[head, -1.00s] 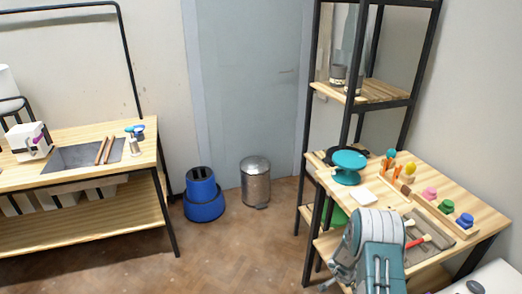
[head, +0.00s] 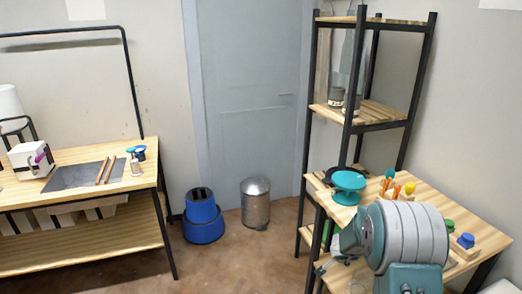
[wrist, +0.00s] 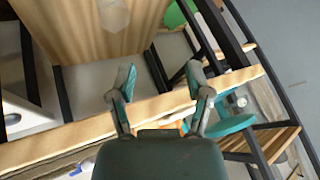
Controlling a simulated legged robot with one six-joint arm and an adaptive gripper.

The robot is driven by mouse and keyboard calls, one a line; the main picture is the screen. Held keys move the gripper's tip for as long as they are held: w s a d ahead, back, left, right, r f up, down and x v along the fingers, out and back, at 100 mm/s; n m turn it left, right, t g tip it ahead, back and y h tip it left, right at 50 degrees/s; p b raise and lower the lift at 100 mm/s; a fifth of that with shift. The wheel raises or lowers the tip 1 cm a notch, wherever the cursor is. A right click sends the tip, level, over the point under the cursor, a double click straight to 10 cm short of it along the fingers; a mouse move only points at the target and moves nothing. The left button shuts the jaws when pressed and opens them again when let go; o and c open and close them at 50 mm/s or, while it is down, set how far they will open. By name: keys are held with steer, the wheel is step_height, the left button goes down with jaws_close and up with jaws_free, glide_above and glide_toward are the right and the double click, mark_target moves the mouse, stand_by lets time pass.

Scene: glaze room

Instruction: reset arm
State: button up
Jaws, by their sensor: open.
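My gripper (wrist: 161,80) shows in the wrist view with its two fingers spread apart and nothing between them. A wooden table edge (wrist: 60,133) runs behind the fingers, and a teal turntable (wrist: 232,122) shows beyond the right finger. In the head view my grey and teal arm stands large in front of the right worktable (head: 442,192) and hides much of its top. I cannot make out the fingertips clearly there.
The teal turntable (head: 348,186) stands at the worktable's back left, near orange-handled tools (head: 388,184). A black-framed shelf (head: 372,115) rises behind. A metal bin (head: 255,204) and blue step stool (head: 203,217) stand by the door. Floor between the tables is clear.

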steer(key=s+a+r+n+t+y, duration=0.15)
steer(key=a+r, duration=0.25)
steer(key=r, duration=0.4)
steer(key=s+a+r+n+t+y, duration=0.1)
steer(key=s+a+r+n+y, duration=0.15)
steer(key=r, duration=0.45)
steer(key=s+a+r+n+y, duration=0.1)
steer(key=s+a+r+n, duration=0.2)
steer(key=s+a+r, duration=0.45)
steer(key=s+d+r+n+g+h, duration=0.1)
steer(key=s+r+g, duration=0.1)
steer(key=s, duration=1.1)
steer(key=s+d+r+n+g+h, duration=0.1)
steer(key=s+d+r+n, duration=0.1)
steer(key=s, duration=1.1)
steer(key=shift+s+d+r+g+h, duration=0.15)
steer(key=shift+d+r+g+h, duration=0.1)
steer(key=shift+g+h, duration=0.15)
